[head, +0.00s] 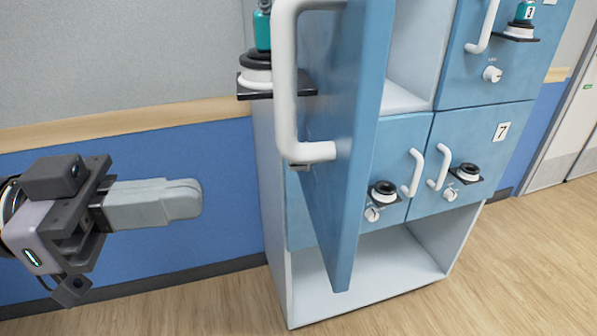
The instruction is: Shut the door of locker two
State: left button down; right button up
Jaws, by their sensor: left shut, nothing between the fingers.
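A blue locker door (352,130) stands open and swung out towards me, seen nearly edge-on. Its long white handle (287,85) is on the left-facing side. A black shelf with a white and teal magnet piece (257,75) is fixed beside the handle. I cannot see a number on this door, so the frame does not confirm it is locker two. The white interior of the open compartment (415,55) shows to the right of the door. My left gripper (200,198) is shut and empty, left of the door and apart from it. My right gripper is not in view.
Closed blue doors lie to the right, one marked 7 (478,150) and one marked 3 (505,60), with protruding handles and knobs. A low white open compartment (370,272) is at the bottom. The wooden floor (500,275) in front is clear.

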pick_arm(q)
jog(key=p, duration=0.5)
send_near(334, 183)
jog(key=d, duration=0.3)
jog(key=w+d, duration=0.1)
jog(key=d, duration=0.1)
jog(key=shift+r, duration=0.2)
jog(key=shift+w+d+f+p, duration=0.1)
jog(key=shift+d+p, duration=0.1)
jog(key=shift+d, duration=0.25)
jog(key=shift+w+d+f+p, duration=0.1)
jog(key=shift+d+f+p, duration=0.1)
jog(key=shift+d, duration=0.25)
jog(key=shift+d, duration=0.1)
